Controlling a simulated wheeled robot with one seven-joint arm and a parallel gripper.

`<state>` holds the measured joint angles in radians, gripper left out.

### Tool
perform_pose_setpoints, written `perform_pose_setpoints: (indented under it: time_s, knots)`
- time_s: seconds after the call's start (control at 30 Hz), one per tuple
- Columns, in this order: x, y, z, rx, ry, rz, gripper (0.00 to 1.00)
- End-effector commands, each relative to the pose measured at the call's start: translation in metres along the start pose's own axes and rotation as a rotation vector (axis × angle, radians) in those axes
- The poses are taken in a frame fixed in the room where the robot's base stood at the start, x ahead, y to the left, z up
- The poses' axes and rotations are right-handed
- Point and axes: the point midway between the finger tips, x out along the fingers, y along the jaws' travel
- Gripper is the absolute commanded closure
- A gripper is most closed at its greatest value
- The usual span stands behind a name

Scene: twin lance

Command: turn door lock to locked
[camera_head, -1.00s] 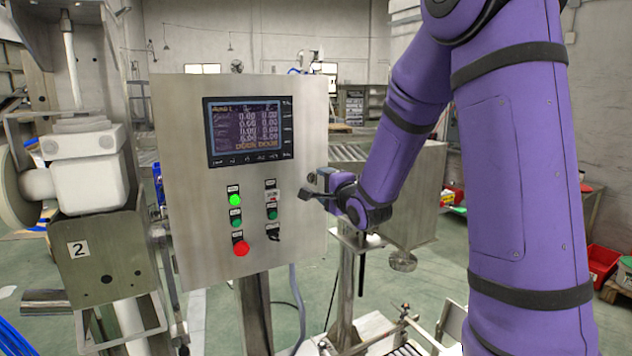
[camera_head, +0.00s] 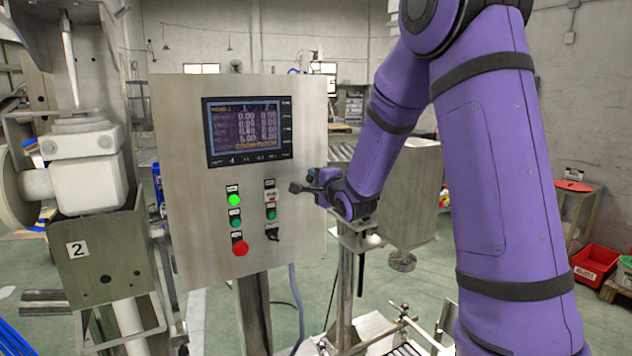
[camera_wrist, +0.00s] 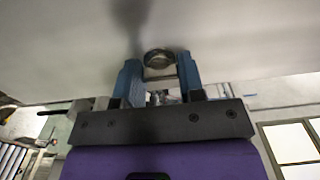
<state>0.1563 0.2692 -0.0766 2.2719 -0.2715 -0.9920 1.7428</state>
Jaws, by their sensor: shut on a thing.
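The steel control cabinet (camera_head: 240,225) stands in the middle of the head view, with its front panel facing me. In the wrist view, the door lock (camera_wrist: 158,56), a small round metal piece, sits between the two blue fingers of my gripper (camera_wrist: 160,70). The fingers are shut on it, one on each side. In the head view my gripper (camera_head: 312,187) is at the right part of the cabinet front, beside the buttons. The lock is not clearly visible there, and I cannot tell its turn angle.
The cabinet carries a lit screen (camera_head: 248,131), a glowing green lamp (camera_head: 233,200) and a red button (camera_head: 240,248). A machine (camera_head: 90,180) marked 2 stands at left. A steel box (camera_head: 410,200) is behind my arm. A red bin (camera_head: 597,262) lies at right.

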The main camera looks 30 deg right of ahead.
Motion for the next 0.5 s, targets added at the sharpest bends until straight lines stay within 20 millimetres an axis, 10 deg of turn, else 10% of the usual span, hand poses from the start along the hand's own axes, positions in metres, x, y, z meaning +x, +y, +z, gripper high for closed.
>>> perform_pose_setpoints:
  time_s: [0.5]
  knots:
    - [-0.0003, 0.0005, 0.0001, -0.184, 0.0, 0.001, 0.88]
